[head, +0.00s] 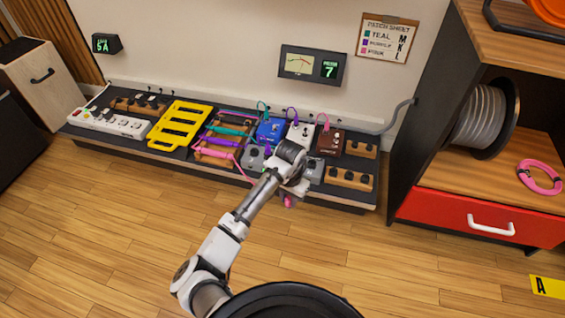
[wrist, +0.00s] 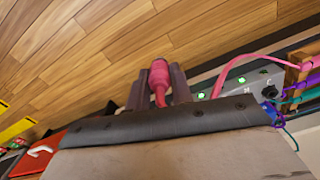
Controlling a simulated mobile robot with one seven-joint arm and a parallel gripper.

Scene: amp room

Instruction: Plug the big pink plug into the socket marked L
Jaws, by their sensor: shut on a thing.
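The big pink plug (wrist: 159,78) is between the two dark fingers of my gripper (wrist: 160,86) in the wrist view. My gripper is shut on it. In the head view the plug (head: 288,201) shows as a small pink spot under my gripper, over the front edge of the pedalboard (head: 140,150). Beyond the fingers, a grey box (wrist: 258,80) with green lights and dark sockets shows at the right in the wrist view, apart from the plug. One mark there looks like M; I cannot make out an L.
A patch sheet (head: 387,37) on the wall lists teal M, purple K, pink L. Blue (head: 270,131), white (head: 300,132) and brown (head: 330,143) pedals stand behind my gripper. Coloured cables (head: 225,142) lie left of it. A shelf with a red drawer (head: 470,217) is right. The floor in front is clear.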

